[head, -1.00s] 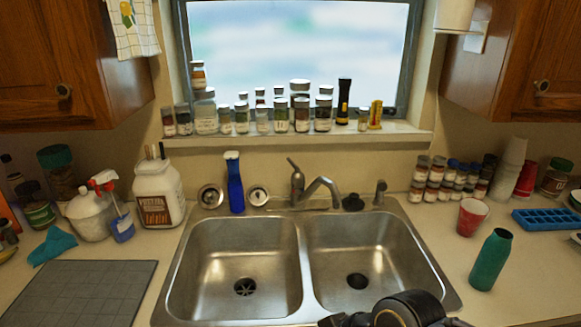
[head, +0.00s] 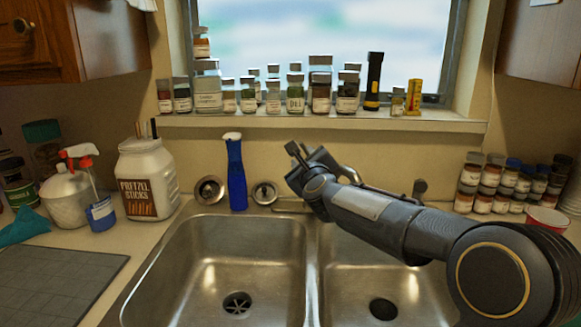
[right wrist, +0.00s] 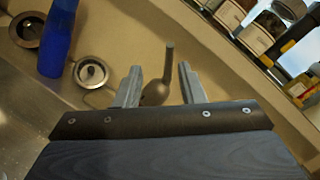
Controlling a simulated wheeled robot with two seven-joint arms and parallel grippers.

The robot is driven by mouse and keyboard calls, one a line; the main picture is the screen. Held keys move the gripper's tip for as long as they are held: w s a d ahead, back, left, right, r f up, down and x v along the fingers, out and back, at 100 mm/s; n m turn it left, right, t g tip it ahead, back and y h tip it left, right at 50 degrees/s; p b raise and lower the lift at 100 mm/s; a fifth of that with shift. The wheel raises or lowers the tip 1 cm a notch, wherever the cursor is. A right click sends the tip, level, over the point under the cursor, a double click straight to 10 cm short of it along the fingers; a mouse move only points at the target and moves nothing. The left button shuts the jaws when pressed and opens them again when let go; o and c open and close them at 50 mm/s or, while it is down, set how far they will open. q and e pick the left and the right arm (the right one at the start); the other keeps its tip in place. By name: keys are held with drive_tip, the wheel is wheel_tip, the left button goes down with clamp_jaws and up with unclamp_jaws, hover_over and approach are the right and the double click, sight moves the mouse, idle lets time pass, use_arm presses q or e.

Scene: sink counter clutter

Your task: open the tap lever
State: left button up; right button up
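The tap lever (right wrist: 168,62) is a thin grey metal stick rising from the rounded tap body (right wrist: 155,93) in the right wrist view. My right gripper (right wrist: 160,67) is open, and the lever shows between its two fingers; I cannot tell whether either finger touches it. In the head view my right gripper (head: 305,153) is at the tap, behind the sink and below the window sill. My left gripper is not in view.
Several spice jars (head: 320,92) and a black flashlight (head: 374,82) line the window sill (head: 300,123) above. The double sink (head: 222,262) is empty.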

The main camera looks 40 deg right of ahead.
sight(303, 147)
drive_tip(key=w+d, duration=0.2)
drive_tip(key=w+d+m, duration=0.1)
drive_tip(key=w+d, duration=0.1)
drive_tip(key=w, duration=0.1)
drive_tip(key=w+d+m+h+p, duration=0.1)
drive_tip(key=w, duration=0.1)
drive_tip(key=shift+w+d, duration=0.4)
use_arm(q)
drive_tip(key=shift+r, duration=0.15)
use_arm(e)
clamp_jaws()
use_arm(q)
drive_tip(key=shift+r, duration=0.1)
